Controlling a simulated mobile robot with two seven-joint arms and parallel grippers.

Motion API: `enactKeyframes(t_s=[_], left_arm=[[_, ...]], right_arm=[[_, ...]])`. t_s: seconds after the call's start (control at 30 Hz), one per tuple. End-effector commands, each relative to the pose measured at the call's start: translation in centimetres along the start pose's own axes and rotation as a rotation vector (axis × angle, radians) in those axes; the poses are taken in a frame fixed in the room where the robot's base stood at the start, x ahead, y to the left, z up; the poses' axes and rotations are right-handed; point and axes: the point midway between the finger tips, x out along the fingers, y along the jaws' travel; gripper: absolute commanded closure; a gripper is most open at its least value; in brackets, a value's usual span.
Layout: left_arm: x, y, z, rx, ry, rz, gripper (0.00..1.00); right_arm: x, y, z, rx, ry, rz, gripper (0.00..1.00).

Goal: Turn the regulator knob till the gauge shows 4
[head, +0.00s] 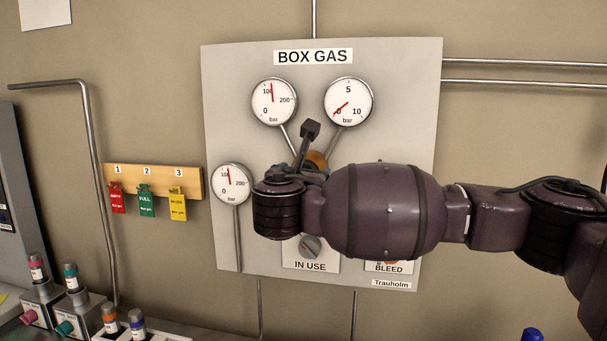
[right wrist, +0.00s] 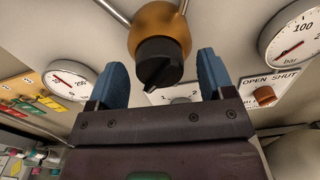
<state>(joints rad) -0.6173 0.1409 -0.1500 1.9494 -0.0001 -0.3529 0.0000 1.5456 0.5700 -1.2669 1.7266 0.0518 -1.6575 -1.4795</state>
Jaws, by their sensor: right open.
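The regulator is a brass body (right wrist: 160,28) with a black knob (right wrist: 160,62) in the right wrist view. In the head view a little of its brass (head: 317,160) shows behind my right arm. My right gripper (right wrist: 162,62) is open, its blue fingers either side of the knob in the picture. I see no contact; whether the fingertips reach the knob's depth is unclear. My left gripper is out of view.
The BOX GAS panel (head: 225,100) also carries an upper left gauge (head: 274,102) and a lower left gauge (head: 232,184). An IN USE selector (head: 310,247) sits below my arm. A red-handled OPEN/SHUT valve (right wrist: 265,95) is right of the fingers. Coloured tags (head: 147,202) hang left.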

Motion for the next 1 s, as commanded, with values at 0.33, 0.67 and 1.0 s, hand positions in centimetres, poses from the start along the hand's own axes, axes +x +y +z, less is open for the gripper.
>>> enactKeyframes(t_s=[0.33, 0.67, 1.0], left_arm=[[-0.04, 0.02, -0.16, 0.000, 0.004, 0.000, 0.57], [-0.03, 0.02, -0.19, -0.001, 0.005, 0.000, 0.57], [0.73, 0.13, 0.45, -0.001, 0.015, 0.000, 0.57]], right_arm=[[0.02, 0.00, -0.03, 0.000, 0.000, 0.000, 0.42], [0.00, -0.01, -0.04, 0.003, 0.000, 0.000, 0.74], [-0.02, -0.03, -0.33, 0.114, 0.000, 0.000, 0.74]])
